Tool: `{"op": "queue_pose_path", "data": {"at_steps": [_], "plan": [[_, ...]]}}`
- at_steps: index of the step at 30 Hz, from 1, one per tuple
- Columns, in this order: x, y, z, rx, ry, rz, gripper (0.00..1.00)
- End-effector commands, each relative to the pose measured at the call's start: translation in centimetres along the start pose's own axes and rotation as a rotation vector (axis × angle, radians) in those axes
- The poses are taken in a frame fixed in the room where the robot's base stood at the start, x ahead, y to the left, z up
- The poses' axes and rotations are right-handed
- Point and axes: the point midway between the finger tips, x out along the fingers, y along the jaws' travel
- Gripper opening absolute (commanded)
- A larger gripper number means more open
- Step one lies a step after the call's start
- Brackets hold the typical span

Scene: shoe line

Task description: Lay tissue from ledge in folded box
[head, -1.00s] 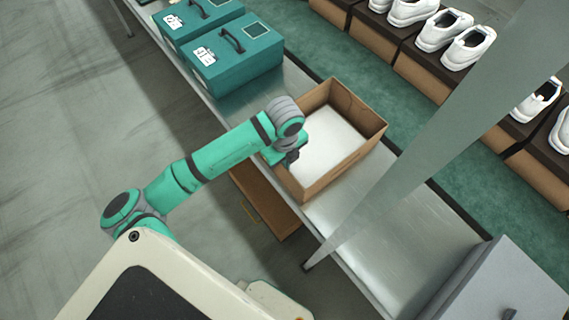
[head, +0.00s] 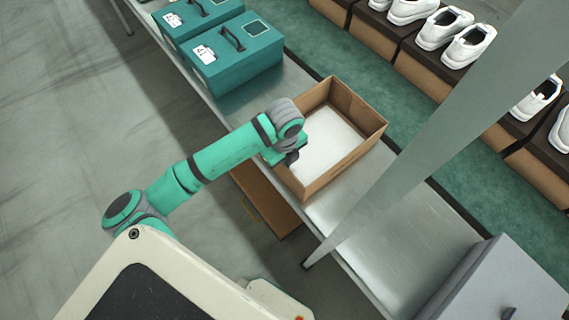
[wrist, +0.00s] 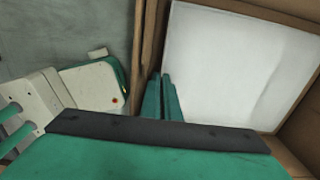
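The folded box (head: 345,165) is an open brown carton standing on the metal line. The tissue (head: 330,142) is a white sheet spread inside it, covering most of the floor area; it also fills much of the wrist view (wrist: 240,65). My gripper (head: 291,157) is at the box's near-left side. In the wrist view its two green fingers (wrist: 160,78) are close together just inside the box wall, with their tips at the tissue's left edge. They look shut on that edge, though the pinch itself is hidden.
Two teal cases (head: 235,60) with handles stand on the line (head: 410,225) behind the box. A brown ledge (head: 265,203) sits below the line's near edge. A grey slanted post (head: 430,135) crosses in front on the right. A grey box (head: 505,285) stands at lower right. White shoes (head: 468,45) sit on boxes beyond.

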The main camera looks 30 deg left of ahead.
Motion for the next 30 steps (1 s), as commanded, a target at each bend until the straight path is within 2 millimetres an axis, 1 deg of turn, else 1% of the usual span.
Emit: {"op": "queue_pose_path", "data": {"at_steps": [2, 3, 4, 5, 13, 17, 20, 30], "plan": [[0.1, 0.0, 0.0, 0.0, 0.0, 0.0, 0.0], [0.1, 0.0, 0.0, 0.0, 0.0, 0.0, 0.12], [0.1, 0.0, 0.0, 0.0, 0.0, 0.0, 0.19], [0.1, 0.0, 0.0, 0.0, 0.0, 0.0, 0.24], [0.1, 0.0, 0.0, 0.0, 0.0, 0.0, 0.24], [-0.6, 0.0, 0.1, 0.0, -0.001, 0.0, 0.24], [-1.9, -0.1, 0.0, 0.0, -0.001, -0.002, 0.24], [-8.1, -0.1, 0.0, 0.002, -0.002, -0.002, 0.24]]}}
